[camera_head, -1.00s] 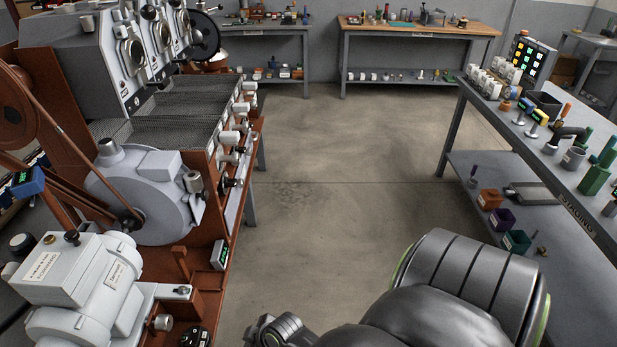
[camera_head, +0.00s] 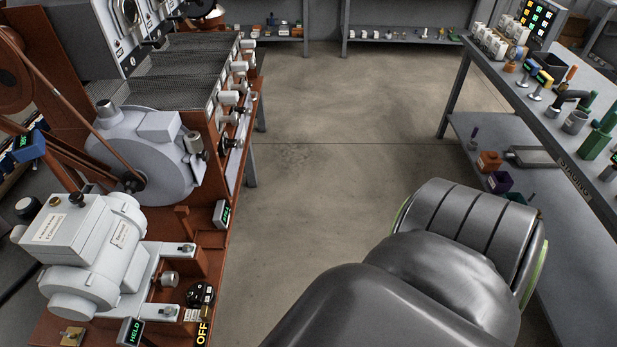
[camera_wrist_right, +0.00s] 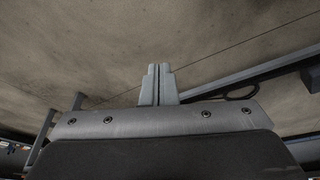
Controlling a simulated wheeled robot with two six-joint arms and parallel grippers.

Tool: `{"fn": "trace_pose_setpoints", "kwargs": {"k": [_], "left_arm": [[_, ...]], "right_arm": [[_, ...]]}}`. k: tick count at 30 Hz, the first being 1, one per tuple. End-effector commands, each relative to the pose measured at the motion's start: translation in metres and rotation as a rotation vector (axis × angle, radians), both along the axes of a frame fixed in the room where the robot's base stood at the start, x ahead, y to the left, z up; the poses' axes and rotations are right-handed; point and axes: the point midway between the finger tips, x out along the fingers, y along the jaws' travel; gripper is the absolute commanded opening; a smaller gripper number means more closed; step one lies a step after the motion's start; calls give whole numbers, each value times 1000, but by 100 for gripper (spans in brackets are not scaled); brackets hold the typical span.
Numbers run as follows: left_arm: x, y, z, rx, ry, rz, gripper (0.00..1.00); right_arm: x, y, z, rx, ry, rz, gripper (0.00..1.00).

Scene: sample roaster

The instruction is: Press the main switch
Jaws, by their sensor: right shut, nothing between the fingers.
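A black rotary switch (camera_head: 200,294) sits at the front lower part of the roaster's reddish-brown base, beside the white motor. A label reading OFF (camera_head: 202,332) stands just below it. My right arm crosses the lower right of the head view, and its gripper is outside that view. In the right wrist view my right gripper (camera_wrist_right: 159,72) is shut and empty, with its two fingers together over bare floor. The switch does not show in the wrist view. My left gripper is in neither view.
The white motor (camera_head: 90,250) and grey blower housing (camera_head: 148,158) stand on the roaster base. A small HELD display (camera_head: 131,332) is left of the OFF label. A loaded grey bench (camera_head: 575,170) stands at right. Clear floor (camera_head: 320,140) lies between.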

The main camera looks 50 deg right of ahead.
Motion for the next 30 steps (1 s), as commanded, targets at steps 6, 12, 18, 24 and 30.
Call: {"fn": "trace_pose_setpoints", "kwargs": {"k": [6, 12, 18, 24, 30], "left_arm": [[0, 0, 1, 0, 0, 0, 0], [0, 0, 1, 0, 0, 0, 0], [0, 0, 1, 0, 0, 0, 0], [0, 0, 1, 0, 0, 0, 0], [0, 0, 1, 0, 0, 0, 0]], "right_arm": [[-16, -5, -10, -7, 22, -21, 0], [-19, -5, -12, -8, 25, -25, 0], [-19, -5, -12, -7, 25, -25, 0], [-18, -5, -12, -7, 24, -24, 0], [-32, -8, -20, -12, 45, -40, 0]]}}
